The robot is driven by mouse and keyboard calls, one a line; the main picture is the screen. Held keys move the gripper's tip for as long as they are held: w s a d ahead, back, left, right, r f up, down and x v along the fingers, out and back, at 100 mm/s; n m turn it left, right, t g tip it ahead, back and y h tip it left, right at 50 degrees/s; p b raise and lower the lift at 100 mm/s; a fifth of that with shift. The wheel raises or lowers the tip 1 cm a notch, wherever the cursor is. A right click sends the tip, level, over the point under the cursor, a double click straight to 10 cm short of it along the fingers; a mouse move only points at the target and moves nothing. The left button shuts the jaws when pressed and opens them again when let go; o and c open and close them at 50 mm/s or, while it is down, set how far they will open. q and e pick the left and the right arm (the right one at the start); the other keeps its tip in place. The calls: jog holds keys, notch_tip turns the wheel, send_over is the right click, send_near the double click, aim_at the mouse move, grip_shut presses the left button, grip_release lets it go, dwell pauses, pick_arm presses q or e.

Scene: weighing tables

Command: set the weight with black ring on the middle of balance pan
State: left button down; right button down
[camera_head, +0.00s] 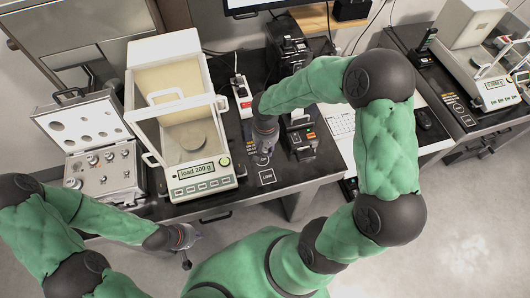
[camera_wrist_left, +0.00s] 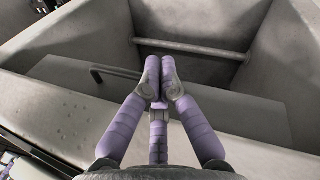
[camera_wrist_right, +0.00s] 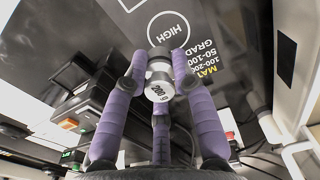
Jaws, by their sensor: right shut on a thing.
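My right gripper (camera_wrist_right: 160,62) is shut on a silver weight (camera_wrist_right: 158,89) marked 200, with a knob at its far end. A dark band seems to show on the weight. In the head view my right gripper (camera_head: 263,152) is over the black table, to the right of the balance (camera_head: 200,176). The balance pan (camera_head: 193,138) is a round disc inside the draft shield, with nothing visible on it. The balance display reads load 200 g. My left gripper (camera_head: 188,238) is in front of the table; its fingers (camera_wrist_left: 160,80) are together and empty.
An open weight case (camera_head: 128,178) with several weights stands left of the balance. The shield's clear walls and frame (camera_head: 163,95) surround the pan. A power strip (camera_head: 241,93) and a dark device (camera_head: 299,140) flank my right gripper. A second balance (camera_head: 490,92) is far right.

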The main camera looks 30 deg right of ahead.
aim_at(265, 152)
jog(key=shift+w+f, duration=0.2)
jog(key=shift+f, duration=0.15)
jog(key=shift+f+b, duration=0.6)
jog(key=shift+f, duration=0.8)
jog(key=shift+f, duration=0.15)
jog(key=c, duration=1)
grip_release()
jog(key=shift+r, duration=0.2)
notch_tip(265, 152, up, 12)
jog(key=p, duration=0.3)
